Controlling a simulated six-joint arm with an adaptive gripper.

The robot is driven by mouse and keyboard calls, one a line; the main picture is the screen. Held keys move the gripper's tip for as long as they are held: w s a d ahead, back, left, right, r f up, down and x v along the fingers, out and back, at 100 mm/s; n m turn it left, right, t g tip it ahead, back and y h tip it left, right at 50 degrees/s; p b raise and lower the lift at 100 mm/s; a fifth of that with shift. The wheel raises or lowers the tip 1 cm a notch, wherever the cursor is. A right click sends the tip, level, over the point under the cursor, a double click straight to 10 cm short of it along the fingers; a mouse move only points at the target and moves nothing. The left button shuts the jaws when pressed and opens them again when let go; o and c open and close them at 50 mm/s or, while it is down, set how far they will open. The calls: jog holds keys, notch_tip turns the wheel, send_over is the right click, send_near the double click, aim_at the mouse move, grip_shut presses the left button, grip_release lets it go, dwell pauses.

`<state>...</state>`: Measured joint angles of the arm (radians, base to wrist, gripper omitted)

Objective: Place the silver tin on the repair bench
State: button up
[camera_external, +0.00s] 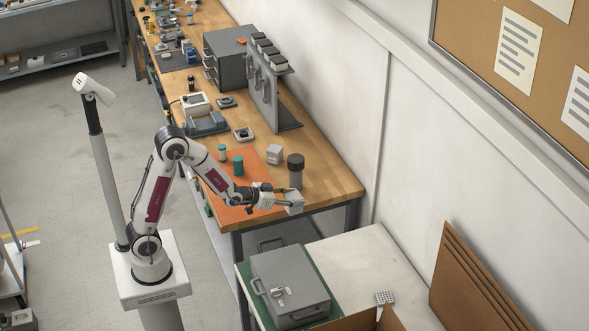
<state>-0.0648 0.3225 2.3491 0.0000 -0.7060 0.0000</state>
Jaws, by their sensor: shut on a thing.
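My gripper (281,199) is at the near edge of the wooden bench, reaching in from the left. It is shut on a small, boxy, light grey thing that looks like the silver tin (295,204). The tin is over or just at the bench's near edge; I cannot tell whether it touches the top. The wooden repair bench (334,186) runs from the near right to the far left, with an orange mat (258,168) near its front. The fingertips are small and partly hidden by the tin.
A dark-lidded grey jar (296,177), a pale box (274,154) and teal cylinders (239,166) stand near my gripper. A grey tool panel (262,92) stands behind. A lower table (352,248) in front holds a grey metal case (290,283). The bench's right corner is bare.

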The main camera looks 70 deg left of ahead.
jog(key=s+a+n+g+y, duration=0.1)
jog(key=s+a+n+y, duration=0.1)
jog(key=a, duration=1)
jog(key=s+a+n+g+y, duration=0.1)
jog(key=s+a+n+y, duration=0.2)
jog(key=a, duration=0.9)
jog(key=s+a+n+g+y, duration=0.1)
jog(key=s+a+n+y, duration=0.2)
jog(key=a, duration=0.9)
jog(key=s, duration=0.3)
jog(key=shift+s+r+g+y, duration=0.3)
jog(key=shift+s+g, duration=0.05)
jog(key=shift+g, duration=0.05)
jog(key=shift+a+f, duration=0.1)
jog(key=shift+f, duration=2.9)
jog(key=shift+f, duration=2.05)
jog(key=shift+f, duration=0.1)
